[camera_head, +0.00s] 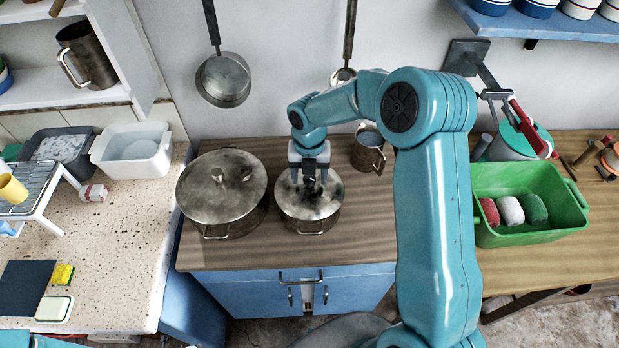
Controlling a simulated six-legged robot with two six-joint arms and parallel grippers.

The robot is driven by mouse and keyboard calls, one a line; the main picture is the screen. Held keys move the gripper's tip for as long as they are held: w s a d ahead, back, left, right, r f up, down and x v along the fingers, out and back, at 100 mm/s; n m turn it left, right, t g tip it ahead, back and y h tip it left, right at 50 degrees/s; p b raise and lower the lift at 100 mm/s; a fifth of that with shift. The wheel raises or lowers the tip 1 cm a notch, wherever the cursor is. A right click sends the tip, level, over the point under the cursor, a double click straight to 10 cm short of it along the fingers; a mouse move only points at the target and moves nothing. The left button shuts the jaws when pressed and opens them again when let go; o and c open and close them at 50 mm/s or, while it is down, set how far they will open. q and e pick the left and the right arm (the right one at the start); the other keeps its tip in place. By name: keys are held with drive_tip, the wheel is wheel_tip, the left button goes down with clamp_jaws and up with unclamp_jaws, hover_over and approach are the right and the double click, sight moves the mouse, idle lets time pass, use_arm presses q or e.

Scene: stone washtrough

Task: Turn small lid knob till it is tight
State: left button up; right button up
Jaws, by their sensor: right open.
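A small metal pot with a lid (322,206) stands on the wooden top of the blue cabinet. My right gripper (309,183) is over the middle of this lid, pointing down, and its jaws are open. The small lid knob is hidden at or under the gripper, and I cannot tell whether the fingers touch it. A larger lidded pot (212,194) stands just left of the small pot, with its own knob in plain view. My left gripper is not in view.
A metal mug (368,152) stands behind and right of the small pot. A green crate (525,236) with rolled cloths sits on the right table. A ladle and a pan (223,80) hang on the wall behind. The wooden top in front of the pots is clear.

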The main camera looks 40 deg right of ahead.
drive_tip(key=c, duration=0.8)
drive_tip(key=shift+f+m+b, duration=0.1)
drive_tip(key=shift+m+b, duration=0.3)
drive_tip(key=shift+m, duration=0.7)
drive_tip(key=o, duration=0.8)
